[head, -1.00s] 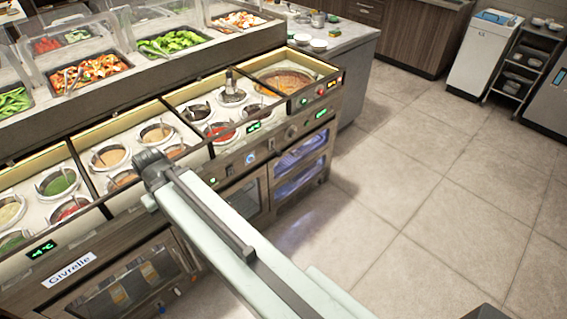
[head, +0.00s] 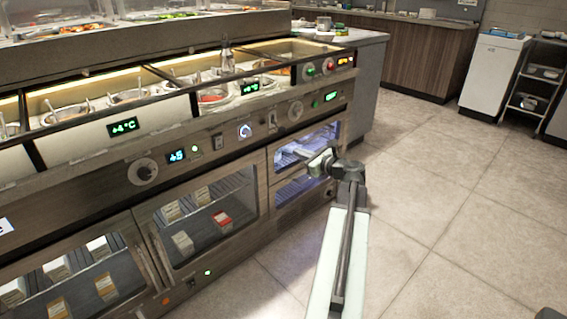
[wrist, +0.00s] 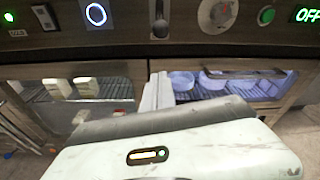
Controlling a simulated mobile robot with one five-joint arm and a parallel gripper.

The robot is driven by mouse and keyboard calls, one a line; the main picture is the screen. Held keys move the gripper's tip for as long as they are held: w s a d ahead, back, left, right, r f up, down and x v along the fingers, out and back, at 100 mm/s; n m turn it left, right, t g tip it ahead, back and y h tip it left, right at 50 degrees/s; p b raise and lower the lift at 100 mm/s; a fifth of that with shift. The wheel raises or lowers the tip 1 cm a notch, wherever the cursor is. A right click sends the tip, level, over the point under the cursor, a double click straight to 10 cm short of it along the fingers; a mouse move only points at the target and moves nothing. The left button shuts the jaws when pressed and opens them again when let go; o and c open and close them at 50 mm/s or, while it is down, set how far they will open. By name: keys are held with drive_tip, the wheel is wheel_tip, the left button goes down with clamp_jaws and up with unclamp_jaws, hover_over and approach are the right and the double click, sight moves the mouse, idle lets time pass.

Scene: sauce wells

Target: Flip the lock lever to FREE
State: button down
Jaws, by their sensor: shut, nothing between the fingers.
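A small lever on an upright plate (head: 271,120) sits on the counter's front panel, between a blue-ringed button and a round knob. I take it for the lock lever. In the wrist view the lever (wrist: 160,27) is at the top centre, its dark rounded end low on the plate. No lettering by it is readable. My gripper (head: 322,160) is in front of the blue-lit cabinet, lower and to the right of the lever in the head view. Its pale fingers (wrist: 158,92) are shut and empty, below the lever in the wrist view and apart from it.
The blue-ringed button (head: 245,131) is left of the lever, and a round knob (head: 295,111) is right of it. A green display (wrist: 308,15) reads OFF. Glass-fronted cabinets (head: 205,215) lie below the panel. The tiled floor (head: 430,200) at right is clear.

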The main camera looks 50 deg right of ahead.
sight(279, 127)
drive_tip(key=shift+s+d+m+h, duration=0.3)
drive_tip(key=shift+s+d+m, duration=0.1)
drive_tip(key=shift+d, duration=0.15)
drive_tip(key=shift+w, duration=0.1)
drive_tip(key=w+d+f+b, duration=0.1)
drive_tip(key=w+f, duration=0.1)
drive_tip(key=w, duration=0.7)
drive_tip(key=r+p, duration=0.2)
drive_tip(key=r, duration=0.1)
drive_tip(key=r+p, duration=0.1)
drive_tip(key=shift+a+r+p, duration=0.25)
drive_tip(key=shift+a+p, duration=0.05)
drive_tip(key=shift+p, duration=0.1)
